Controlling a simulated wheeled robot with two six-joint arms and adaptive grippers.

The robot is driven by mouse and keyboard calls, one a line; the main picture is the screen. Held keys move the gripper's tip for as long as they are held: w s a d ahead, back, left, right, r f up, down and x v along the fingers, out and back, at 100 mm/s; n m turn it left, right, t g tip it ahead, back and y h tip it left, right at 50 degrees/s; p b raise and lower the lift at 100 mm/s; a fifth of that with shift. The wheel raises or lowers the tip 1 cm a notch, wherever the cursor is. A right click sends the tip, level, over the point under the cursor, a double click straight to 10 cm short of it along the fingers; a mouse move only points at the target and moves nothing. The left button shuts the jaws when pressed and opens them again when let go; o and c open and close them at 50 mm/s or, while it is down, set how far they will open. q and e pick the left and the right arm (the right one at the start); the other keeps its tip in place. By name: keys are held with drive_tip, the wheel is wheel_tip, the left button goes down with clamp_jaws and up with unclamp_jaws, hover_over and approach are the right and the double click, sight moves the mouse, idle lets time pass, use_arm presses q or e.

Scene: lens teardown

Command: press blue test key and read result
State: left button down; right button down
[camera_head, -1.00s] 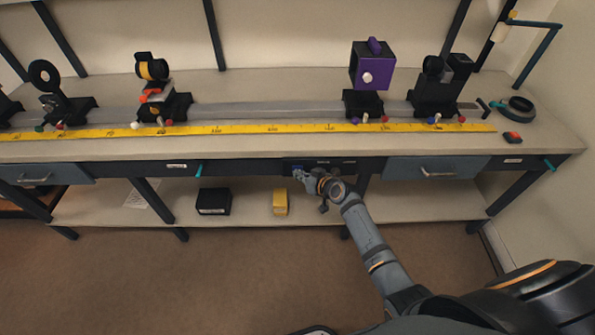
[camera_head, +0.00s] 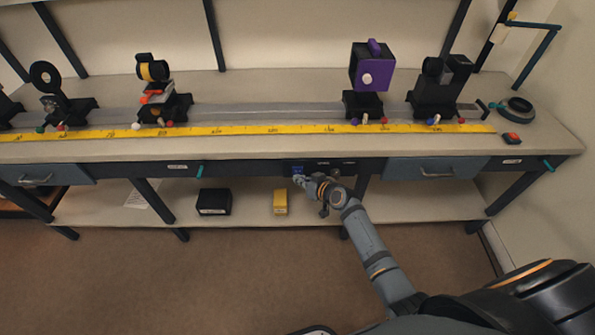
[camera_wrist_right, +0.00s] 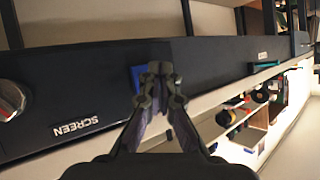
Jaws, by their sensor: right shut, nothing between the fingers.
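The blue test key (camera_head: 298,169) sits on the dark front panel under the bench top. In the right wrist view the blue key (camera_wrist_right: 137,76) shows just left of my fingertips, partly hidden by them. My right gripper (camera_head: 302,180) is shut and empty, with its tips right by the key, slightly below it in the head view. In the wrist view its fingertips (camera_wrist_right: 160,72) meet in front of the panel; I cannot tell whether they touch the key. No readable result shows. My left gripper is not in view.
The panel (camera_wrist_right: 85,70) also carries a knob (camera_wrist_right: 10,98) and a "SCREEN" label. Above are a yellow ruler (camera_head: 230,130), a purple housing (camera_head: 367,70) and other optics on a rail. A lower shelf holds a black box (camera_head: 213,201) and a yellow box (camera_head: 280,202).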

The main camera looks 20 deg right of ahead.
drive_tip(key=shift+s, duration=0.1)
drive_tip(key=s+p, duration=0.1)
drive_tip(key=s, duration=0.1)
drive_tip(key=s+a, duration=0.1)
drive_tip(key=s, duration=0.1)
drive_tip(key=shift+s+a+p, duration=0.2)
drive_tip(key=shift+s+p, duration=0.15)
idle(0.6)
drive_tip(key=s+d+f+m+g+h+p, duration=0.1)
drive_tip(key=s+d+f+g+h+p, duration=0.15)
drive_tip(key=s+f, duration=0.8)
drive_tip(key=s+d+f+m+g+h+p, duration=0.1)
drive_tip(key=s+d+f+g, duration=0.25)
drive_tip(key=s+f, duration=0.75)
drive_tip(key=s+d+f+g, duration=0.1)
drive_tip(key=s+f, duration=0.2)
drive_tip(key=s, duration=0.5)
drive_tip(key=s+d+f+g+h+p, duration=0.1)
drive_tip(key=s+d+f, duration=0.1)
drive_tip(key=s, duration=0.6)
drive_tip(key=s+d+f+g+h, duration=0.1)
drive_tip(key=s+f, duration=0.3)
drive_tip(key=s, duration=0.4)
drive_tip(key=shift+d+n+g, duration=0.4)
drive_tip(key=shift+d+g, duration=0.1)
drive_tip(key=shift+g, duration=0.1)
